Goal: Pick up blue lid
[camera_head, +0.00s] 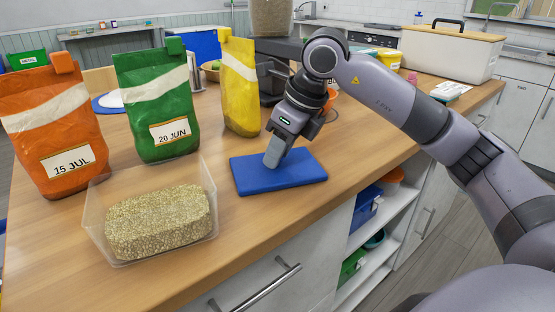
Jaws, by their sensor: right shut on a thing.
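The blue lid (302,176) is a flat rectangle on or just above the wooden counter near its front edge; I cannot tell whether it touches the wood. My right gripper (272,158) comes down from above onto the lid's upper left part and is shut on it. The fingertips hide the exact point of contact. My left gripper is not in view.
A clear open container (93,222) of grain stands left of the lid. Behind it stand an orange bag (35,115), a green bag (140,95) and a yellow bag (238,90). A cream box (450,55) stands at the back right. Open shelves (385,235) lie below the counter.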

